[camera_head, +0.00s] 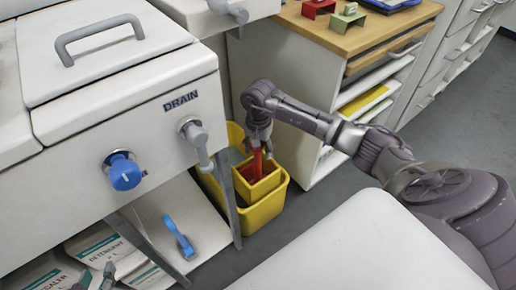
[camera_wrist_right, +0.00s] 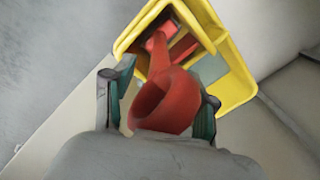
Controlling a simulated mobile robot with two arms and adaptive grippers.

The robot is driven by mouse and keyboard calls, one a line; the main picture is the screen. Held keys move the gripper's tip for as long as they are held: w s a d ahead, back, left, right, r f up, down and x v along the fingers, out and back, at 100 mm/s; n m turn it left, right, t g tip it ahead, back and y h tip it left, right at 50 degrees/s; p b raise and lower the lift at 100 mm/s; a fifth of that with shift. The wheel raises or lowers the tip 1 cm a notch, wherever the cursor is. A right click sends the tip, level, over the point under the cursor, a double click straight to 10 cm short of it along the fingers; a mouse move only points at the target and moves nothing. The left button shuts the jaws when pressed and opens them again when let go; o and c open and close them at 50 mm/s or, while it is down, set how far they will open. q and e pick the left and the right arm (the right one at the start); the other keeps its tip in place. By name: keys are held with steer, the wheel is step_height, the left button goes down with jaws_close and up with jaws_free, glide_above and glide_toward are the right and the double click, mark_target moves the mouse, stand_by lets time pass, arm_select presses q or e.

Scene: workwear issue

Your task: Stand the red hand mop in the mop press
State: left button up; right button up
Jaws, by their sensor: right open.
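The red hand mop (camera_head: 257,164) stands in the yellow mop press (camera_head: 268,187), its lower part hidden by the press walls. In the right wrist view, the mop's red handle (camera_wrist_right: 168,102) rises towards the camera, and its lower end lies inside the yellow press (camera_wrist_right: 212,22). My right gripper (camera_head: 258,137) is above the press at the handle's top. In the wrist view its fingers (camera_wrist_right: 158,108) are apart, one on each side of the handle. My left gripper (camera_head: 96,277) shows at the bottom left edge, open and empty, away from the mop.
The press sits in a yellow bucket (camera_head: 272,212) on the floor, beside a white drain unit (camera_head: 110,120) with a blue knob (camera_head: 124,172). A blue-handled item (camera_head: 180,240) lies on the low shelf. A wooden-topped cabinet (camera_head: 365,35) stands behind.

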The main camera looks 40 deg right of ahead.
step_height(320, 180, up, 12)
steer(key=shift+r, duration=0.1)
stand_by(0.4)
